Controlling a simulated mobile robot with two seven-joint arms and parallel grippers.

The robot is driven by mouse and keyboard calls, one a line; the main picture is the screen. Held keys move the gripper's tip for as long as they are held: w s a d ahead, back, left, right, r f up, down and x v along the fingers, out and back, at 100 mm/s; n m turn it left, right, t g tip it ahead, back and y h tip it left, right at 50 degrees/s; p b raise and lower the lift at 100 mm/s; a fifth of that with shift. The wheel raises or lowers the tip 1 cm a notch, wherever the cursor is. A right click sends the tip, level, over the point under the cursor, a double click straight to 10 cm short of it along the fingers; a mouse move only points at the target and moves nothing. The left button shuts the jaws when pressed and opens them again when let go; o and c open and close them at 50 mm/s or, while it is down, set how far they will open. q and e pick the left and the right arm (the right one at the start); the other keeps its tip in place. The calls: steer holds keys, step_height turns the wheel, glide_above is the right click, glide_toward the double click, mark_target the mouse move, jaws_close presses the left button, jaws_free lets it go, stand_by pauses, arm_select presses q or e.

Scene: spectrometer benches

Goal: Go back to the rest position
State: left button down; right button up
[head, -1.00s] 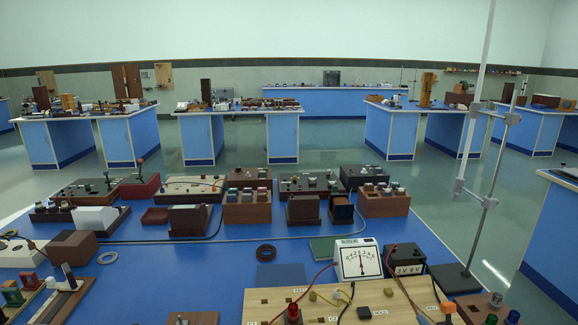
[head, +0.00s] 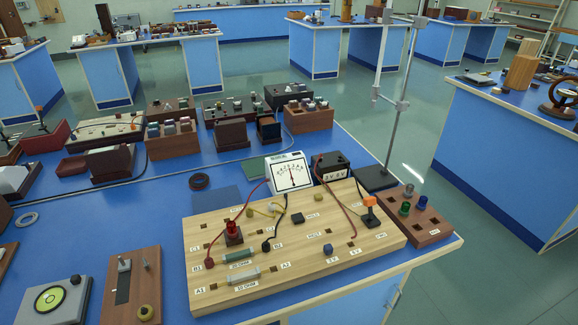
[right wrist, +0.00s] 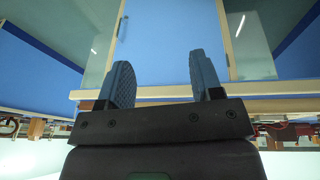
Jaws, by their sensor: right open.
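My right gripper (right wrist: 158,84) shows in the right wrist view with its two dark ribbed fingers apart and nothing between them. Beyond the fingers are a blue cabinet front (right wrist: 170,40) and a pale bench edge. In the head view neither gripper shows. The wooden circuit board (head: 370,245) lies on the blue bench top with a red lamp-like part, resistors, wires and an orange-topped switch on it. A white analogue meter (head: 290,173) stands behind the board, next to a black battery box (head: 331,168).
A metal stand (head: 390,135) rises at the bench's right back corner. A small wooden block (head: 425,222) with coloured knobs sits at the right edge. Another blue bench (head: 500,150) stands to the right, with floor between. Several instruments crowd the back of the near bench.

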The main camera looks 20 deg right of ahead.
steer(key=w+f+t, duration=0.6)
steer(key=f+t, duration=0.2)
steer(key=f, duration=0.2)
steer(key=shift+w+a+n+y, duration=0.15)
steer(key=shift+w+n+y, duration=0.15)
steer(key=shift+n+y, duration=0.1)
